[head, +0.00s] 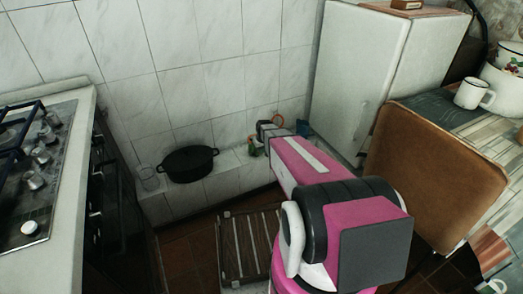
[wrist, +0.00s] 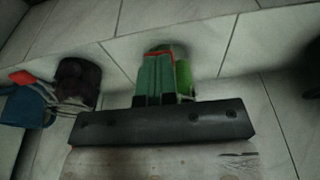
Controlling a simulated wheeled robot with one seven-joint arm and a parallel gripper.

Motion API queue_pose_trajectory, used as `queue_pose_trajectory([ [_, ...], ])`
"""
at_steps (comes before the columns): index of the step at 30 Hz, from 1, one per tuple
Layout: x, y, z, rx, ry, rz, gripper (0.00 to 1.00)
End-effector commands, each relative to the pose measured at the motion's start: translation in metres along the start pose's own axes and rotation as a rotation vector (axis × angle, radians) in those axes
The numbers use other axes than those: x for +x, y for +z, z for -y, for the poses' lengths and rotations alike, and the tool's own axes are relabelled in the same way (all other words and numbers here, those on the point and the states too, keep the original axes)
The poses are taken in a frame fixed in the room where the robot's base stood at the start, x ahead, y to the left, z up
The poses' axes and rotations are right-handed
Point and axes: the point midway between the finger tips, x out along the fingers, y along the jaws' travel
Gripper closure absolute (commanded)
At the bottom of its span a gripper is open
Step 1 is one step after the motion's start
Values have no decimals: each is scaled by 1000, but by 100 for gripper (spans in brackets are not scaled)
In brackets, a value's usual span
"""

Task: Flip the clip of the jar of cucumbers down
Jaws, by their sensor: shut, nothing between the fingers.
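The jar of cucumbers (head: 253,148) shows as a small green shape on the white tiled ledge, close to the end of my arm. In the wrist view, a jar with green contents (wrist: 184,76) and a reddish-orange rim stands just beyond my gripper (wrist: 158,62). My gripper also shows in the head view (head: 259,139), reaching over the ledge. Its greenish fingers are shut and empty, and they hide much of the jar. Whether they touch the jar, I cannot tell. The clip is too small and dark to make out, so its position is unclear.
A black pot (head: 188,163) and a clear glass (head: 148,178) stand along the ledge. Beside the jar, the wrist view shows a dark rounded object (wrist: 77,80) and a blue one (wrist: 22,108). A white cabinet (head: 360,75) and brown chair (head: 435,170) bound the right side.

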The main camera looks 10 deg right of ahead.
Motion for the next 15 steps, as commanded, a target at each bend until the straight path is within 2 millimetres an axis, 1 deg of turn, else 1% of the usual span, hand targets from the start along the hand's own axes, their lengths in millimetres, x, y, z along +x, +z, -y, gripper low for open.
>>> queue_pose_trajectory([
  [15,3,3,0,0,0,-78,100],
])
